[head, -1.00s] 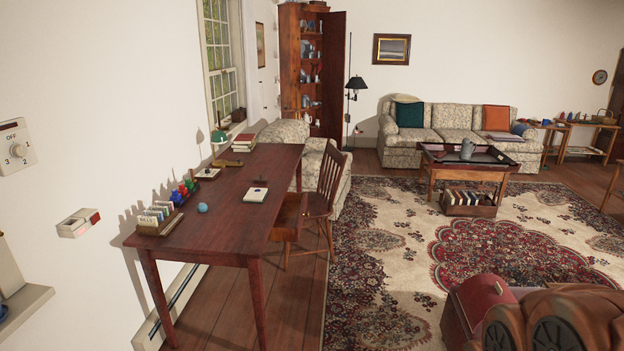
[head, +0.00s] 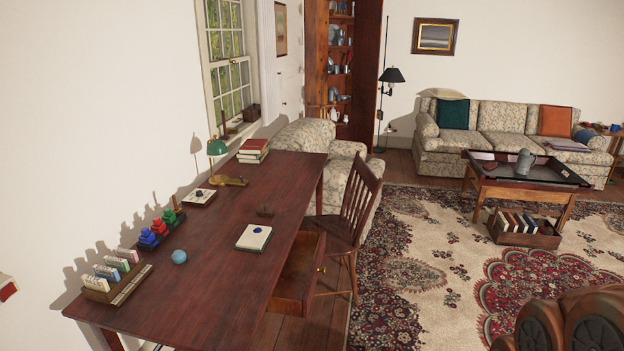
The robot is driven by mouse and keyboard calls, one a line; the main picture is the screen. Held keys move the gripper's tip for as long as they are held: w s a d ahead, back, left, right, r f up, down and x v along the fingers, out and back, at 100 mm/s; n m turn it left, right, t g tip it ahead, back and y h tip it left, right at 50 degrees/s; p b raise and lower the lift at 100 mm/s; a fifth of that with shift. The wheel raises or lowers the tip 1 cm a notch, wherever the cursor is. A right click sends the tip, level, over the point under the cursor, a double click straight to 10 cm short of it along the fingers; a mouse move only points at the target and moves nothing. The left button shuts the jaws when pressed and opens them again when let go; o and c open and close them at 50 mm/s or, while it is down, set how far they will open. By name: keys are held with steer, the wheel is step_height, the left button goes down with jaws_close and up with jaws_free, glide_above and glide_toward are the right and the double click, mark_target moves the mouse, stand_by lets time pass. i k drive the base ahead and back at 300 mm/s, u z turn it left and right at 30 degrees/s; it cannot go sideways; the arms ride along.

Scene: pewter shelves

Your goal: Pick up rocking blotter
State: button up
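A long dark red-brown desk (head: 190,270) stands along the left wall. My gripper is not in view.
A wooden chair (head: 350,205) stands by the desk's open drawer (head: 300,275). A blue ball (head: 179,256), a card rack (head: 115,280), colored bottles (head: 160,225) and a green lamp (head: 217,148) are on the desk. A brown rounded thing (head: 570,320) fills the lower right corner.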

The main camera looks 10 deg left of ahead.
mark_target(263, 211)
steer(key=i, duration=3.2)
steer(key=u, duration=3.05)
